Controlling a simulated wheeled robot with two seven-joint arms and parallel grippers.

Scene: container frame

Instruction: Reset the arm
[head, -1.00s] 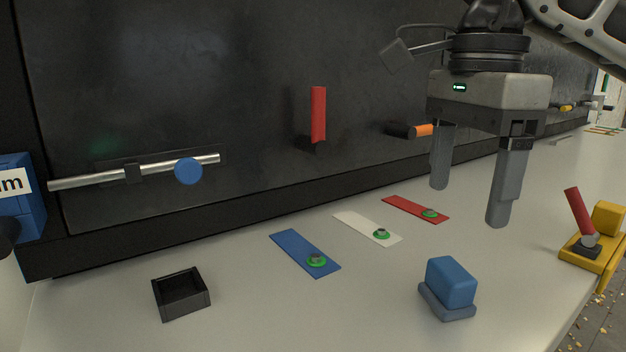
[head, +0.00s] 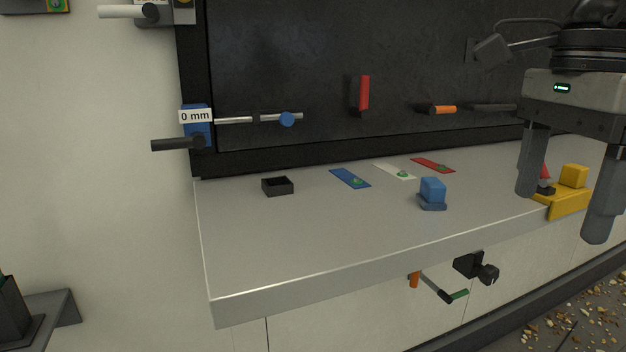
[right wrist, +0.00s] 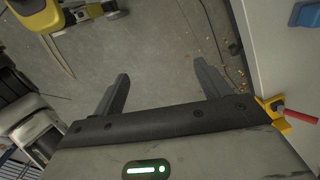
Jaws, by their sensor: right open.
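My right gripper (head: 565,190) hangs at the right of the head view, fingers pointing down, open with nothing between them. In that view its fingers overlap the yellow block fixture (head: 570,203) at the front edge of the shelf. In the right wrist view the open fingers (right wrist: 160,90) show over bare grey floor, with the shelf at the right. My left gripper is not in view.
A grey shelf (head: 300,250) carries a black tray (head: 277,187), a blue block (head: 432,190) and blue, white and red strips. Behind it, a dark panel (head: 310,60) bears a red handle (head: 364,92) and a metal rod. Handles (head: 440,290) stick out below the shelf.

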